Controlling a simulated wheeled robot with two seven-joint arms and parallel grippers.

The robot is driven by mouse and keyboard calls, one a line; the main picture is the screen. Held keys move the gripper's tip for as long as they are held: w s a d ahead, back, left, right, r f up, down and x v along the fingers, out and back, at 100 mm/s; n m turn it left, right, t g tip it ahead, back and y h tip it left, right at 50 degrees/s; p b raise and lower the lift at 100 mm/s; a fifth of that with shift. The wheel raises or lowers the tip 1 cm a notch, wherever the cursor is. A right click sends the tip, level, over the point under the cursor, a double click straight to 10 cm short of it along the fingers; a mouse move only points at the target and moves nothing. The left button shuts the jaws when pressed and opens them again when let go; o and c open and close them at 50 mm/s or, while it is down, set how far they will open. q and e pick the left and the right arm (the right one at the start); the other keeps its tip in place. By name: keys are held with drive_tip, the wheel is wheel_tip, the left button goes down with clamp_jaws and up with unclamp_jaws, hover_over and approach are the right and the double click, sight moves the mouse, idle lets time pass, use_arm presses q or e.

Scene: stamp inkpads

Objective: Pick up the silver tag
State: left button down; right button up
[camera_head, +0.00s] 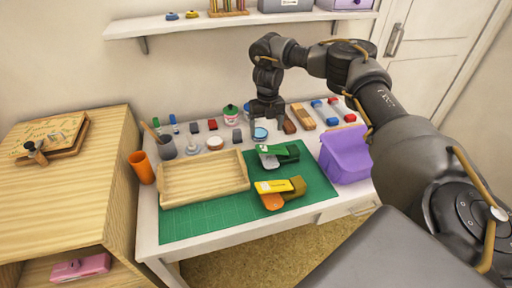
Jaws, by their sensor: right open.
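No silver tag can be made out for sure. A small grey piece (237,135) stands on the desk left of my right gripper, and a dark grey block (194,128) lies further left; I cannot tell if either is the tag. My right gripper (265,121) points down over the back middle of the desk, open. A round light-blue item (260,134) shows just below it. Whether gripper and item touch is unclear. My left gripper is not in view.
A purple bin (345,155) stands right. Red and blue pieces line the back. An orange cup (141,167) stands left. The mat's front is clear.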

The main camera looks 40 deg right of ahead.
sight(267, 147)
wheel_tip(267, 147, down, 5)
drive_tip(key=shift+s+d+r+b, duration=0.1)
drive_tip(key=shift+r+b, duration=0.05)
drive_tip(key=shift+b, duration=0.25)
drive_tip(key=shift+s, duration=0.1)
wheel_tip(267, 147, down, 6)
drive_tip(key=shift+r+p, duration=0.25)
drive_tip(key=shift+p, duration=0.05)
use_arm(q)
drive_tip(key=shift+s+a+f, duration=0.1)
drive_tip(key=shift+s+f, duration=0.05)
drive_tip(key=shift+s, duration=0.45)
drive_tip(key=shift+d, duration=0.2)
use_arm(e)
drive_tip(key=c, duration=1.1)
